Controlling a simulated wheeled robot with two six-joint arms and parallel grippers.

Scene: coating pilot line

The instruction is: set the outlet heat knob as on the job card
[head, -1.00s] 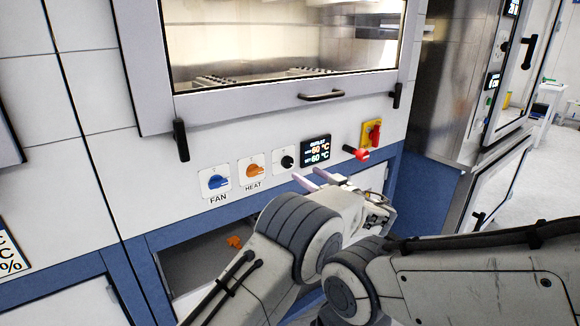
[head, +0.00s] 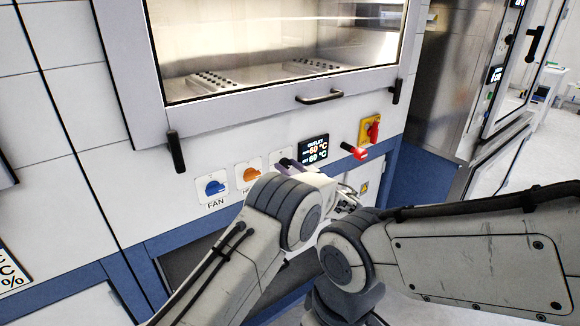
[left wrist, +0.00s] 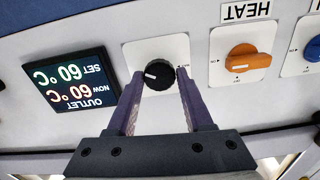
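The black knob (left wrist: 159,75) on a white plate sits between the outlet display (left wrist: 70,82) and the orange HEAT knob (left wrist: 246,58) in the left wrist view, which shows the panel upside down. A white mark on the black knob points left there. My left gripper (left wrist: 160,74) has its fingers apart, one on each side of the black knob; I cannot tell whether they touch it. In the head view my left gripper (head: 290,165) largely hides that knob. The display (head: 314,151) reads NOW 60 °C and SET 60 °C. My right gripper is not in view. No job card is recognisable.
A blue FAN knob (head: 215,187) is left of the orange knob (head: 250,174). A red button (head: 355,152) sticks out right of the display, below a red-and-yellow switch (head: 371,129). A door handle (head: 320,97) projects above the panel.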

